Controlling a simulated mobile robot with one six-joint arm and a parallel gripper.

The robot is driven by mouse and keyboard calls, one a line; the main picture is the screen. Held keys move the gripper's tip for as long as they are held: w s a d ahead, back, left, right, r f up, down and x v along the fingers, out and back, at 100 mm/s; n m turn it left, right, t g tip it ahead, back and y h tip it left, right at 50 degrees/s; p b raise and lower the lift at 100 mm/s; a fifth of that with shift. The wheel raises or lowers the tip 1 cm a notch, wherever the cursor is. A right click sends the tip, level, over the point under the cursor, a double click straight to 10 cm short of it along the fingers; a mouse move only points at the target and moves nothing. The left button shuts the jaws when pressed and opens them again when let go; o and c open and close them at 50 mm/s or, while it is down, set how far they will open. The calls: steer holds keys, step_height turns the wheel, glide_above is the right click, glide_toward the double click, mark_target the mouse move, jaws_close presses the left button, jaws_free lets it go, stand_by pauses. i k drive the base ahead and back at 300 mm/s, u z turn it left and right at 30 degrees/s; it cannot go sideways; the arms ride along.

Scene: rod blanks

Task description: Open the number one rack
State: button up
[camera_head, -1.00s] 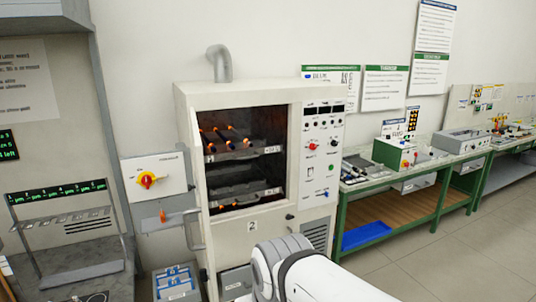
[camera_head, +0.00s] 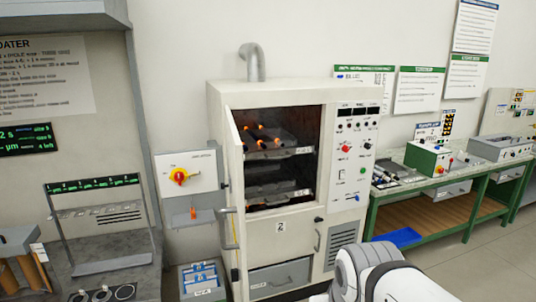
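A tall cream furnace cabinet (camera_head: 262,92) stands in the middle of the view with its upper chamber open. Inside are an upper rack (camera_head: 288,153) bearing several rods with glowing orange ends and a dark lower rack (camera_head: 285,198). Small labels sit on the rack fronts, but I cannot read which is number one. A plate marked 2 (camera_head: 281,227) is on the panel below the chamber. My white arm shows at the lower right, in front of the cabinet's lower right corner. My gripper is out of the picture.
A numbered stand (camera_head: 100,210) is on the grey bench at left. A blue-fitted box (camera_head: 203,278) sits low beside the cabinet. A green-framed workbench (camera_head: 440,196) stands at right.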

mark_target(293, 146)
steer(key=u, duration=0.05)
steer(key=i, duration=0.95)
steer(key=u, duration=2.25)
steer(key=k, duration=1.05)
steer(key=z, duration=1.9)
steer(key=i, duration=0.25)
steer(key=u, duration=0.1)
